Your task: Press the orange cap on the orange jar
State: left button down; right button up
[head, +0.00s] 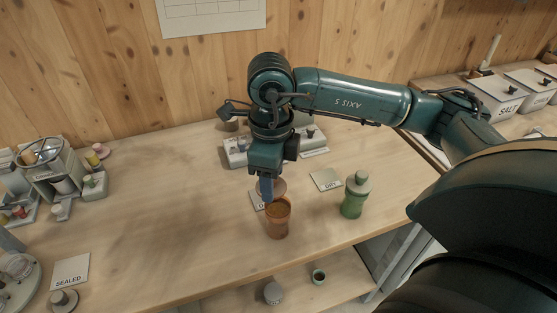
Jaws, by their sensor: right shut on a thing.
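The orange jar (278,228) stands upright near the front edge of the table. Its mouth is uncovered and brown contents show inside. My right gripper (267,190) points down just behind and above the jar's mouth. It is shut on the orange cap (280,186), a dull orange-brown disc partly hidden by the fingers. The cap looks apart from the rim, but the exact gap is hard to tell. My left gripper is not in view.
A green capped jar (353,198) stands right of the orange jar, near a card marked DRY (326,180). Behind my gripper is a pale block (235,152). A feed mixer stand (50,170) is at left, above a SEALED card (70,272). The table's left middle is clear.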

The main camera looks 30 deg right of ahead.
aim_at(278, 186)
jog(key=m, duration=0.3)
jog(key=shift+s+d+r, duration=0.1)
jog(key=shift+d+r, duration=0.05)
jog(key=shift+r, duration=0.2)
jog(key=m, duration=0.2)
jog(key=m+p, duration=0.1)
jog(key=shift+s+d+r+m, duration=0.15)
jog(key=shift+d+r+m, duration=0.1)
jog(key=shift+m, duration=1.25)
jog(key=shift+f, duration=0.6)
notch_tip(278, 186, down, 2)
jog(key=shift+f+b, duration=0.15)
jog(key=shift+b, duration=0.75)
jog(key=shift+f+b, duration=0.7)
jog(key=shift+f, duration=0.2)
jog(key=shift+f+b, duration=0.5)
pick_arm(q)
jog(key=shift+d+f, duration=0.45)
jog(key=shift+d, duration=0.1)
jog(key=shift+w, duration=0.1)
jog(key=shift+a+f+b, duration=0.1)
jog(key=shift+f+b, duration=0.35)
jog(key=shift+b, duration=0.05)
